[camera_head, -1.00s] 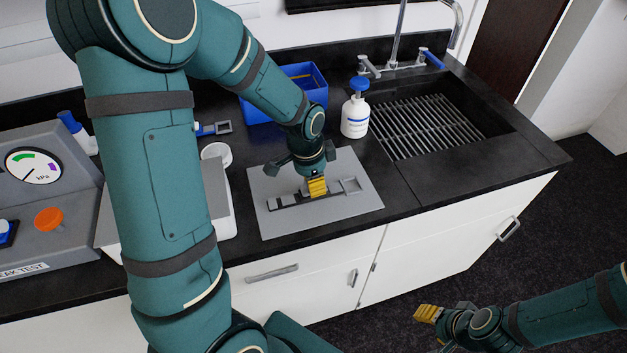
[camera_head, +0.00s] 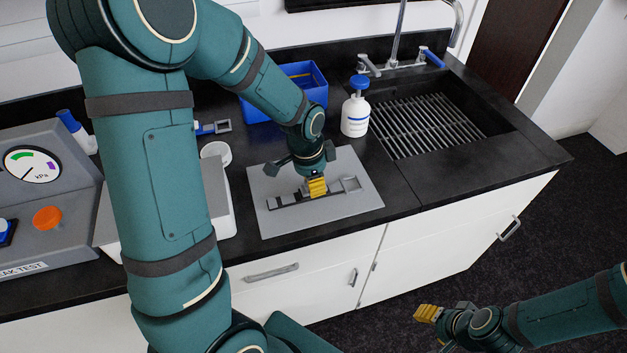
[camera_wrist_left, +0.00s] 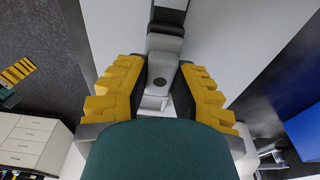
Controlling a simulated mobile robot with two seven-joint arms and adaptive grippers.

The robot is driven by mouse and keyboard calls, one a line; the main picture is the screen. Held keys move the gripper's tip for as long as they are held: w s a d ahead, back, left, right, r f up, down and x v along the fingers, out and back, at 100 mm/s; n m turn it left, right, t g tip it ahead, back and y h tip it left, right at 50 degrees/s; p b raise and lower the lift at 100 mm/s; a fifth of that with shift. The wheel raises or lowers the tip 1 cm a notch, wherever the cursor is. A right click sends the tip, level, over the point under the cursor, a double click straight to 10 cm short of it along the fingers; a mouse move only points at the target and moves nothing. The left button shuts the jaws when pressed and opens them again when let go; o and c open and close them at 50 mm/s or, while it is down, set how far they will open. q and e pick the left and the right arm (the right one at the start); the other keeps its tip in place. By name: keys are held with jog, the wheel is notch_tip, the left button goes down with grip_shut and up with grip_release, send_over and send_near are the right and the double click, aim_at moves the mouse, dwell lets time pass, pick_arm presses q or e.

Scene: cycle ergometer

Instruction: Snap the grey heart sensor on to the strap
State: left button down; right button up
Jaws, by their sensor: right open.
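The strap (camera_head: 288,199) lies on a grey mat on the counter, dark with a pale open loop (camera_head: 351,184) at its right end. My left gripper (camera_head: 317,187) points down over the strap's middle, its yellow fingertips hiding part of it. In the left wrist view my left gripper (camera_wrist_left: 160,78) has its fingers on either side of a light grey piece with a dark round spot, which looks like the heart sensor (camera_wrist_left: 160,68). Whether the fingers grip it, and whether it is seated on the strap, is unclear. My right gripper (camera_head: 430,313) is open and empty, off the counter's front.
The grey mat (camera_head: 345,210) has bare room around the strap. A blue bin (camera_head: 309,83) and a white bottle (camera_head: 355,117) stand behind it. A sink (camera_head: 432,127) is at right; a white round lid (camera_head: 216,152) and gauge box (camera_head: 60,190) are at left.

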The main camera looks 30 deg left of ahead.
pick_arm(q)
jog(key=shift+c, duration=1.1)
grip_release()
jog(key=shift+r, duration=0.15)
jog(key=shift+r+p, duration=2.7)
jog(key=shift+r, duration=0.7)
